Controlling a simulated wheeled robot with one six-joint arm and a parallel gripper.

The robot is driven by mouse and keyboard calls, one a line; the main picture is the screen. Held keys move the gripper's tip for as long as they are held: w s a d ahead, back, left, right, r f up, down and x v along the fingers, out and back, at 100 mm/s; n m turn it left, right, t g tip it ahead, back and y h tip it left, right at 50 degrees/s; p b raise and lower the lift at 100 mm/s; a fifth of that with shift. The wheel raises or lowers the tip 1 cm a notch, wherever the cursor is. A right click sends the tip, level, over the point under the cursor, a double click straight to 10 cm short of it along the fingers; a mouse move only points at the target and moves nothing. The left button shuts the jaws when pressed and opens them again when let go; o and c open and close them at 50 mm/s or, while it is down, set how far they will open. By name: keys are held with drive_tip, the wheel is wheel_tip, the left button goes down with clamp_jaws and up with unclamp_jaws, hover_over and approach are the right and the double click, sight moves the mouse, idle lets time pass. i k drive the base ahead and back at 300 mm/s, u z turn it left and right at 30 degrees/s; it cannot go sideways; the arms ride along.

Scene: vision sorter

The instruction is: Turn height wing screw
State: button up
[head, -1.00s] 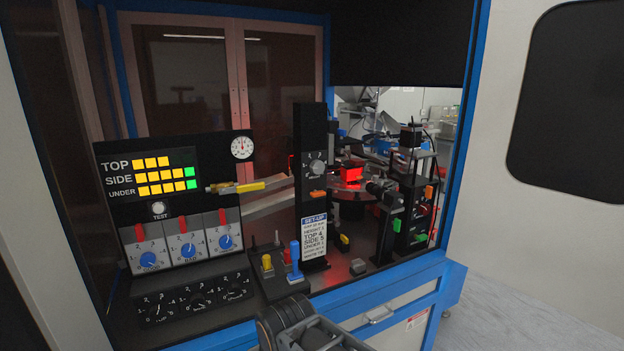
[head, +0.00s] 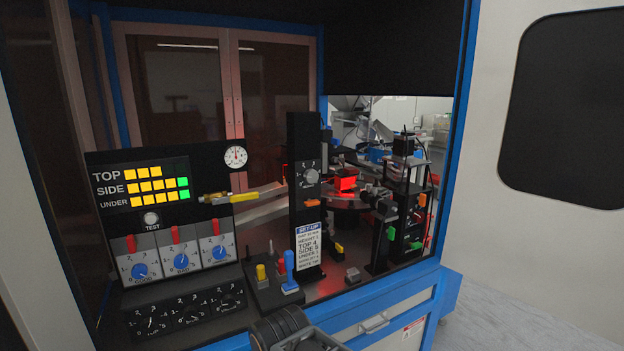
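A black upright column (head: 304,140) stands mid-cabinet. It carries a numbered dial with a round grey knob (head: 311,176) and an orange screw (head: 312,205) below it. A set-up card (head: 309,247) on its lower part has a line that seems to read HEIGHT, its value too small to read surely. More orange screws show on the right-hand stand, one of them high up (head: 422,201). I cannot tell for certain which screw is the height one. Part of my arm shows at the bottom edge, well below and apart from the column. My gripper's fingers are not visible.
A control panel (head: 112,220) with lit lamps, red levers and blue knobs stands left. Blue and yellow levers (head: 289,262) rise from a black block before the column. A small camera, green handles and a red-lit part are right of it. The blue cabinet edge (head: 400,281) runs in front.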

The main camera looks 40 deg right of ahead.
sight(309, 202)
drive_tip(key=u, duration=1.65)
drive_tip(key=k, duration=1)
drive_tip(key=z, duration=1.05)
drive_tip(key=i, duration=0.5)
